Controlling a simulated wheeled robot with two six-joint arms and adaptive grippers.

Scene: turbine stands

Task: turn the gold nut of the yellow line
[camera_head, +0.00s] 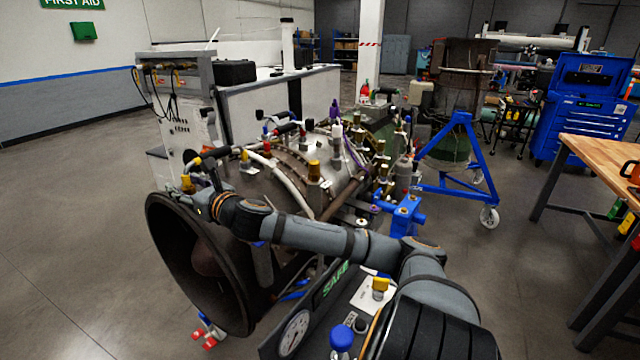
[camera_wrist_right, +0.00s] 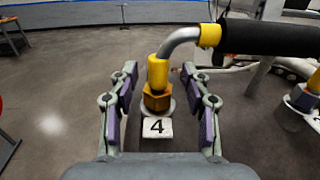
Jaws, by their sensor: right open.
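The gold nut (camera_wrist_right: 157,99) is a hex nut in the right wrist view. It sits under a yellow collar (camera_wrist_right: 158,70) on a grey bent pipe, above a white tag marked 4 (camera_wrist_right: 157,128). My right gripper (camera_wrist_right: 158,73) is open, with one finger on each side of the nut and collar. Gaps show between both finger pads and the nut. In the head view my right arm reaches across the turbine (camera_head: 330,170) to its left end, by a yellow fitting (camera_head: 187,183). The gripper's fingers are hard to make out there. My left gripper is not in view.
A black sleeve (camera_wrist_right: 270,40) with a yellow end crosses the upper right of the wrist view. Another gold nut (camera_wrist_right: 303,98) stands at right. Several pipes and fittings crowd the turbine's top. A gauge panel (camera_head: 295,332) stands at its front. Open floor lies left.

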